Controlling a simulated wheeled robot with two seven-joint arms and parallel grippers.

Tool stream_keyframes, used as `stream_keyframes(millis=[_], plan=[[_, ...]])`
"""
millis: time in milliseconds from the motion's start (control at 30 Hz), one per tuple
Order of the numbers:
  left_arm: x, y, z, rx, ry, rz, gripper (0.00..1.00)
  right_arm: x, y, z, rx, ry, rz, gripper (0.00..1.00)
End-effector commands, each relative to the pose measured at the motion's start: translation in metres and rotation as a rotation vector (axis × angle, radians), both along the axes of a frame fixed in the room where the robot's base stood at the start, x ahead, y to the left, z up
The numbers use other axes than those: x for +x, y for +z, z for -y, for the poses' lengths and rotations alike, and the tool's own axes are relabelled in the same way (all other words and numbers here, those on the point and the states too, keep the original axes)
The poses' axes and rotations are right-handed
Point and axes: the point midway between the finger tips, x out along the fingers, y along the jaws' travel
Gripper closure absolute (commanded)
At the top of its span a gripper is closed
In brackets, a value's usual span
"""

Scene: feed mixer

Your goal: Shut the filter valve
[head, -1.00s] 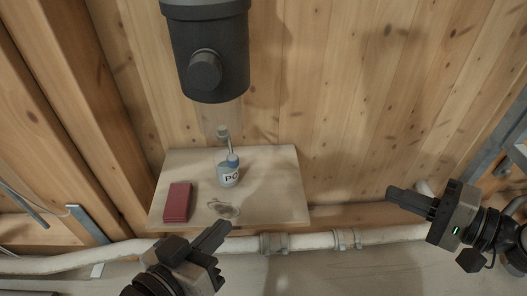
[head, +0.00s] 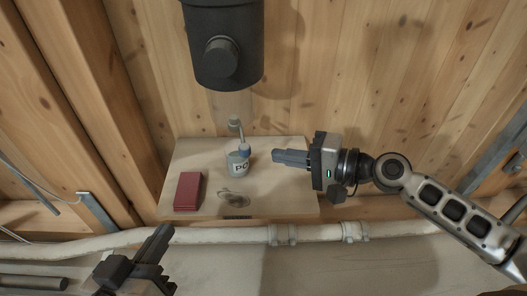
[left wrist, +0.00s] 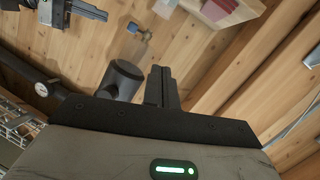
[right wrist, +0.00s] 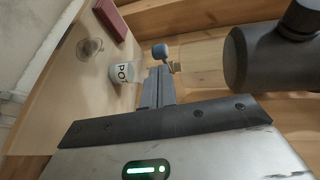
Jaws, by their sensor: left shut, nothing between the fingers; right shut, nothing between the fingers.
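The valve's metal lever with a blue knob (head: 244,149) hangs below the clear lower part of a black filter housing (head: 225,45), above a shelf and in front of a cup. The knob (right wrist: 160,51) shows just beyond the fingertips in the right wrist view. My right gripper (head: 275,156) is shut and empty, pointing left, a short way right of the knob; I see no clear contact. My left gripper (head: 168,230) is shut and empty, low at the left in front of the shelf. Its shut fingers (left wrist: 158,72) show in the left wrist view.
A wooden shelf (head: 285,192) holds a labelled white cup (head: 237,164), a dark red box (head: 188,191) and a round clear item (head: 233,197). A white pipe (head: 210,235) runs along the front below it. The plank wall behind is free at right.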

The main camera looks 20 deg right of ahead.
Motion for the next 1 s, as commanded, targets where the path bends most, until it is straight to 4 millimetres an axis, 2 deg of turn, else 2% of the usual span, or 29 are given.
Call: stream_keyframes(millis=[133, 333, 767, 900, 1000], plan=[[0.000, 0.001, -0.001, 0.009, 0.001, 0.002, 1.00, 0.017, -0.003, -0.020, 0.003, 0.002, 0.003, 1.00], [0.000, -0.005, -0.001, 0.019, 0.002, -0.009, 1.00, 0.029, -0.008, -0.033, 0.001, 0.001, 0.001, 1.00], [-0.001, -0.006, -0.001, 0.029, -0.002, -0.011, 1.00, 0.030, -0.008, -0.037, 0.001, 0.001, -0.001, 1.00], [-0.001, 0.002, -0.004, 0.071, 0.001, -0.010, 1.00, 0.027, -0.004, -0.048, 0.004, 0.001, -0.003, 1.00], [-0.005, -0.010, -0.007, 0.125, 0.000, -0.035, 1.00, 0.026, -0.005, -0.057, 0.004, 0.001, -0.003, 1.00]])
